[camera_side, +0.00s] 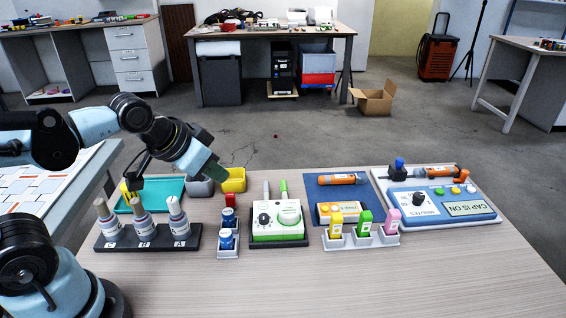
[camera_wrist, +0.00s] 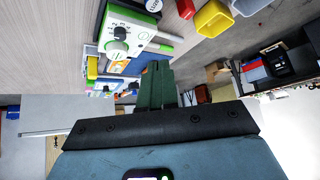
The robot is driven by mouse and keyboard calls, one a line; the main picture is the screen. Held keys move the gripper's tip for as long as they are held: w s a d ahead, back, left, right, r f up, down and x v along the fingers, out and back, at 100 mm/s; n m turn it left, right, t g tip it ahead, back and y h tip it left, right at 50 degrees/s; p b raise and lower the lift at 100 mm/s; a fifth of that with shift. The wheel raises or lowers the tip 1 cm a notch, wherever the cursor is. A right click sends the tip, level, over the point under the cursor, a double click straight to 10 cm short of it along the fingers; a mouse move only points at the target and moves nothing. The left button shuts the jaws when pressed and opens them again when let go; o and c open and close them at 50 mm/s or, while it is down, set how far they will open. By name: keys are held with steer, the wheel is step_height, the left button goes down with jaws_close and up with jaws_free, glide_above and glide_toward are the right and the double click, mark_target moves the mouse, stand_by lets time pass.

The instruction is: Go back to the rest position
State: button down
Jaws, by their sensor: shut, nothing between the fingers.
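My gripper (camera_side: 216,177) hangs in the air above the back left part of the bench (camera_side: 400,285), near the grey and yellow bins. It is tilted, pointing down and to the right in the side view. In the wrist view my gripper (camera_wrist: 157,66) has its two dark green fingers closed together, with nothing between them. The fingers hide part of the bench items behind them in that view.
Below stand a rack of bottles (camera_side: 148,240), a teal tray (camera_side: 165,188), a yellow bin (camera_side: 233,180), and a green-white device (camera_side: 278,222). Farther right are a blue mat (camera_side: 320,184) and a panel reading "CAP IS ON" (camera_side: 466,208). The bench front is clear.

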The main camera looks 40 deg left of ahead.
steer(key=shift+s+a+f+n, duration=0.15)
steer(key=shift+s+n, duration=0.05)
steer(key=shift+s, duration=0.25)
steer(key=shift+s+a+f+n, duration=0.1)
steer(key=shift+s+a+n, duration=0.1)
steer(key=shift+s, duration=0.2)
